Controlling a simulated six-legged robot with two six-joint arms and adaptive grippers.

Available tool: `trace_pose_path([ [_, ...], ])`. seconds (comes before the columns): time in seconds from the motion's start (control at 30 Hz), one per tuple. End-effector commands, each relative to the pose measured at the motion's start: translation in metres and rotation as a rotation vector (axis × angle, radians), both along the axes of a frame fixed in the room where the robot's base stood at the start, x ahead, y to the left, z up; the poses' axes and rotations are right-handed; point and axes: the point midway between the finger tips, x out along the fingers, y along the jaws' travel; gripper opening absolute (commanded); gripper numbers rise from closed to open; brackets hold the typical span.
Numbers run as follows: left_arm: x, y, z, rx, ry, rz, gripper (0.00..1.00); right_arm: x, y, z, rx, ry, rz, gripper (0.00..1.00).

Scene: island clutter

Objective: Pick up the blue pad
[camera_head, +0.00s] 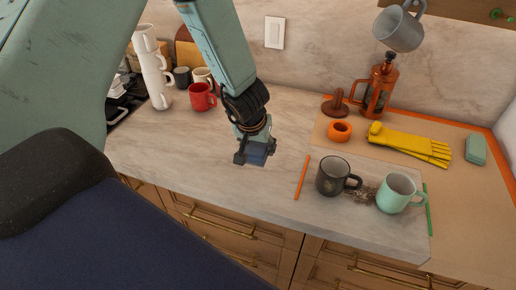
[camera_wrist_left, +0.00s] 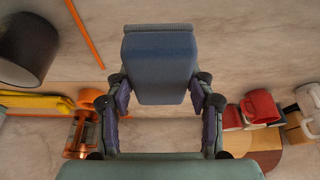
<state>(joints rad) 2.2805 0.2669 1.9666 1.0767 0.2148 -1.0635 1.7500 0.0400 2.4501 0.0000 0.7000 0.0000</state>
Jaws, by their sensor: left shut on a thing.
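The blue pad (camera_wrist_left: 160,65) is a blue block with rounded edges, held between the two fingers of my left gripper (camera_wrist_left: 160,92) in the left wrist view. In the head view my left gripper (camera_head: 255,150) hangs above the marble counter, left of the orange stick, and part of the blue pad (camera_head: 256,157) shows between its fingers. The gripper is shut on the pad. The pad appears to be above the counter, but I cannot tell how large the gap is. My right gripper is in neither view.
An orange stick (camera_head: 302,178), a dark mug (camera_head: 332,176) and a mint mug (camera_head: 396,192) stand to the right on the counter (camera_head: 200,150). Yellow gloves (camera_head: 405,143) and a copper press (camera_head: 378,92) are farther back. A red mug (camera_head: 201,98) and stacked white mugs (camera_head: 152,70) are left.

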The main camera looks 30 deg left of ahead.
Motion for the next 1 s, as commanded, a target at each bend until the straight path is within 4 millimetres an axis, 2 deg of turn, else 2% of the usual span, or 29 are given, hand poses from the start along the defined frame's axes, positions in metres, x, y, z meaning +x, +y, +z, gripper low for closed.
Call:
trace_pose_path([
  [0.03, 0.0, 0.0, 0.018, -0.001, 0.0, 0.001, 0.32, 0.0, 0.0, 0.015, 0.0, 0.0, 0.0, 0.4],
  [0.33, 0.001, 0.0, 0.075, -0.001, -0.002, 0.001, 0.32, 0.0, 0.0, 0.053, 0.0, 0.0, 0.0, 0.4],
  [0.4, 0.001, 0.0, 0.076, 0.0, -0.004, 0.003, 0.32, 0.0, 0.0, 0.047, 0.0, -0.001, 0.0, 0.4],
  [0.7, 0.0, 0.0, 0.091, 0.001, 0.0, 0.001, 0.32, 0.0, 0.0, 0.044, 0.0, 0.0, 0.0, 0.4],
  [1.0, 0.0, 0.0, 0.094, 0.0, 0.0, 0.0, 0.32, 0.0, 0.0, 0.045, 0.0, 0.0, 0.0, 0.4],
])
